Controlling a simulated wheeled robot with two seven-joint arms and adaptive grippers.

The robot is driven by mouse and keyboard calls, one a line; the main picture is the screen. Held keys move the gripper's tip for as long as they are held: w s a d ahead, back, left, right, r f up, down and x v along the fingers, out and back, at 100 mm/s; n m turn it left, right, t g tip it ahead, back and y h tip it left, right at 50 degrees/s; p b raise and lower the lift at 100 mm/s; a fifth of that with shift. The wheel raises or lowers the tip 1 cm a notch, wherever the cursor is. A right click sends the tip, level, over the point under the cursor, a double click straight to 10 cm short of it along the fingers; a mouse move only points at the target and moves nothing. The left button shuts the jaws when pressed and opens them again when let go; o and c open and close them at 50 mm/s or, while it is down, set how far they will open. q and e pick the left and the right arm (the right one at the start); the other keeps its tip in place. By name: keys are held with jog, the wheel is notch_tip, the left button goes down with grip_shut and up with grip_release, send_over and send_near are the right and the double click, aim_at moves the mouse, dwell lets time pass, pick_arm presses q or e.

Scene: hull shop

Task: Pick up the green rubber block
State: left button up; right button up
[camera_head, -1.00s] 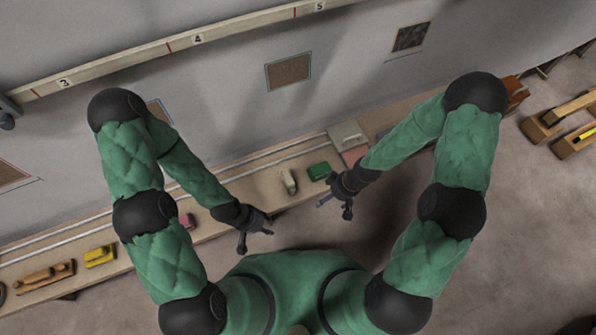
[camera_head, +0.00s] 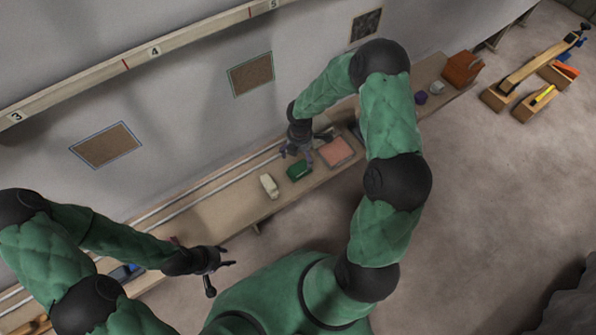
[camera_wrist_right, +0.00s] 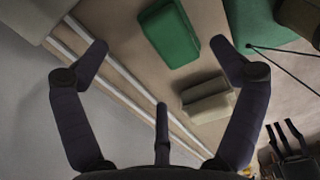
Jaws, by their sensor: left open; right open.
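The green rubber block (camera_head: 299,171) lies on the narrow wooden bench against the wall. In the right wrist view the green block (camera_wrist_right: 170,34) lies ahead of the spread fingers, apart from them. My right gripper (camera_head: 308,150) is open and empty, just above and beside the block, covering a little of its far edge. In the wrist view its fingers (camera_wrist_right: 158,50) are wide apart. My left gripper (camera_head: 221,270) is open and empty in front of the bench at the lower left.
A cream block (camera_head: 269,186) stands left of the green block, close by; it also shows in the wrist view (camera_wrist_right: 208,99). A pink-topped tray (camera_head: 336,152) lies to the right. Rails (camera_head: 215,187) run along the wall side. A purple item (camera_head: 421,97) and an orange-brown box (camera_head: 462,68) are further right.

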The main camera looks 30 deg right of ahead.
aim_at(298, 165)
jog(key=f+b, duration=0.1)
jog(key=f, duration=0.1)
jog(key=f+b, duration=0.1)
jog(key=f, duration=0.1)
jog(key=a+f+b, duration=0.1)
jog(key=f, duration=0.1)
jog(key=shift+s, duration=0.15)
jog(key=shift+r, duration=0.15)
jog(key=shift+c, duration=0.6)
jog(key=c, duration=1.2)
